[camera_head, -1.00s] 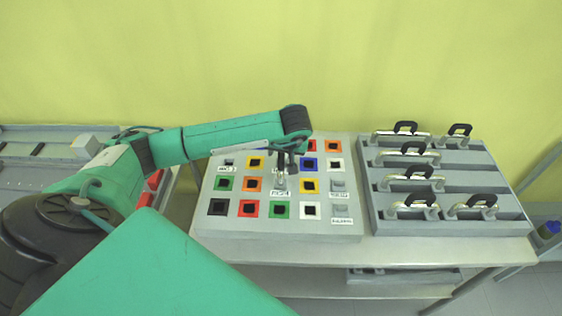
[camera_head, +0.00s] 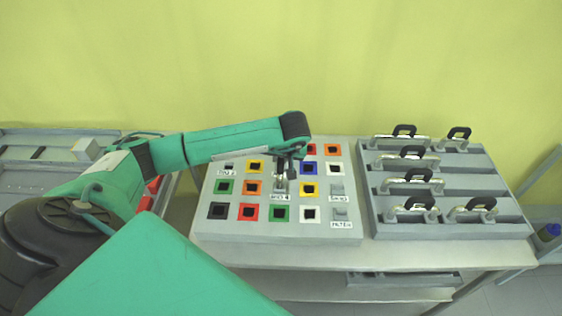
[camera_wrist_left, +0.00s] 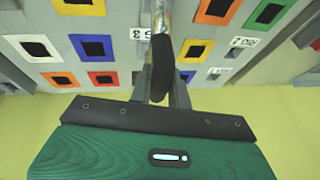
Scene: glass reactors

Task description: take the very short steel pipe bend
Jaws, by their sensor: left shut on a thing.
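My left gripper (camera_head: 285,168) is over the middle of the coloured socket board and points down. In the left wrist view the gripper (camera_wrist_left: 161,88) is shut on a black handle. A shiny steel pipe piece (camera_wrist_left: 160,17) with this handle extends away from the fingers toward the board. It looks like the very short steel pipe bend, but most of its shape is hidden. In the head view the steel piece (camera_head: 281,186) shows small, at the middle column of the board, just behind a white label. I cannot tell if it touches the board. My right gripper is not in view.
The grey board (camera_head: 270,231) has sockets framed in several colours. A grey rack (camera_head: 450,228) to the right holds several longer steel pipes with black handles. Both stand on a table (camera_head: 420,257) before a yellow-green wall. Another grey tray (camera_head: 40,172) lies at the far left.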

